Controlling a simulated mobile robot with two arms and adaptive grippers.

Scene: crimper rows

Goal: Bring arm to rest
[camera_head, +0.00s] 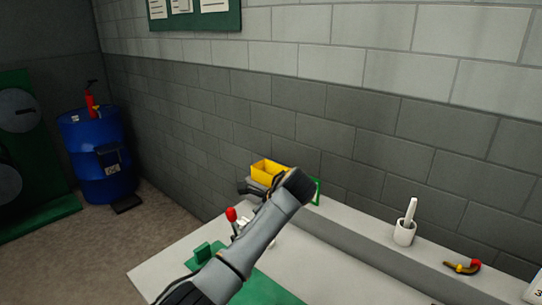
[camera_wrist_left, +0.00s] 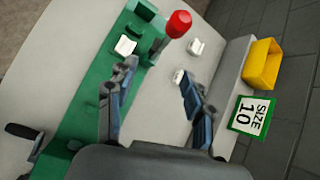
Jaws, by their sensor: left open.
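My left arm (camera_head: 245,240) rises from the bottom of the head view and reaches over the bench. Its gripper (camera_head: 256,188) is near the yellow bin and is partly hidden by the wrist there. In the left wrist view my left gripper (camera_wrist_left: 159,72) has its two fingers spread wide, with nothing held between them. A small white block (camera_wrist_left: 178,76) shows in the gap between the fingers, by the right finger; I cannot tell its distance from them. My right gripper is in neither view.
A red-knobbed lever (camera_head: 231,214) stands beside my arm, on the green fixture side. The yellow bin (camera_wrist_left: 262,64) and a SIZE 10 card (camera_wrist_left: 250,116) are along the wall. A blue barrel (camera_head: 98,155) is far left.

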